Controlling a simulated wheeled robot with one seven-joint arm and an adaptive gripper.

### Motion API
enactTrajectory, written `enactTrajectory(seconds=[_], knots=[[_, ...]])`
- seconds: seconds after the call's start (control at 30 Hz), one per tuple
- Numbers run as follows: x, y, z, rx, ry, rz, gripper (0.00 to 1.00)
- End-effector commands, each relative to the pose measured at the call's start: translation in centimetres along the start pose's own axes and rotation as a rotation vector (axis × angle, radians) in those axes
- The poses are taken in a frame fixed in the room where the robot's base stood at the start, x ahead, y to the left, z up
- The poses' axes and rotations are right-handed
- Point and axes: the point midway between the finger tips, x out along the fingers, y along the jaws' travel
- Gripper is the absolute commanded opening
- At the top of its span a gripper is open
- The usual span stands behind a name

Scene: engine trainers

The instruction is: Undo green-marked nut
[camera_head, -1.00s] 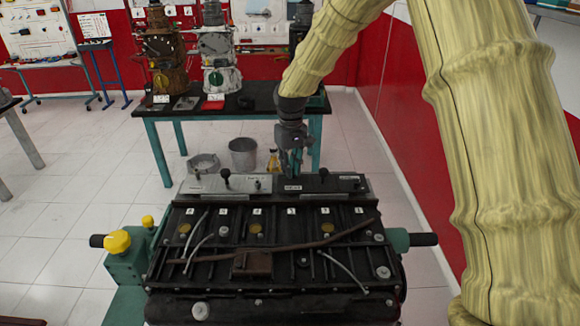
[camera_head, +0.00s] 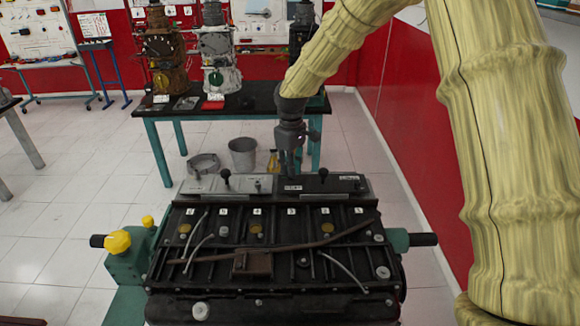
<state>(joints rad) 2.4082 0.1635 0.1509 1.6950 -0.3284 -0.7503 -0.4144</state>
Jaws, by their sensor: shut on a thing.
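My gripper (camera_head: 290,164) points straight down at the left end of the dark plate (camera_head: 345,185) on the back edge of the engine block. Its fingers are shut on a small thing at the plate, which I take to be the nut. The fingers hide it, and no green mark shows. A white label (camera_head: 292,188) lies just in front of the fingertips. A black knob (camera_head: 323,174) stands on the dark plate to the right of my gripper. A light grey plate (camera_head: 208,184) with another black knob (camera_head: 225,173) lies to the left.
The black engine block (camera_head: 270,290) fills the front, on a green stand with a yellow knob (camera_head: 117,241). Behind are a grey bucket (camera_head: 243,153) on the floor and a dark table (camera_head: 180,111) with engines. A red wall is close on the right.

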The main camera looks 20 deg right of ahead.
Motion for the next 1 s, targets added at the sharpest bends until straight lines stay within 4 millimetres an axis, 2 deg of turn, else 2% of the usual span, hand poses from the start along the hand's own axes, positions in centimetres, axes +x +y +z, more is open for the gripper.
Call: enactTrajectory(seconds=[0.27, 0.3, 0.4, 0.77, 0.87, 1.0], knots=[[0.0, 0.1, 0.0, 0.001, 0.001, 0.001, 0.00], [0.0, 0.1, 0.0, 0.001, 0.001, 0.001, 0.21], [0.0, 0.1, 0.0, 0.001, 0.001, 0.001, 0.38], [-0.2, 0.0, 0.0, 0.001, 0.000, 0.001, 0.38], [-1.0, 0.1, 0.0, 0.001, 0.001, 0.001, 0.38], [-3.0, 0.1, 0.0, 0.001, 0.002, 0.002, 0.38]])
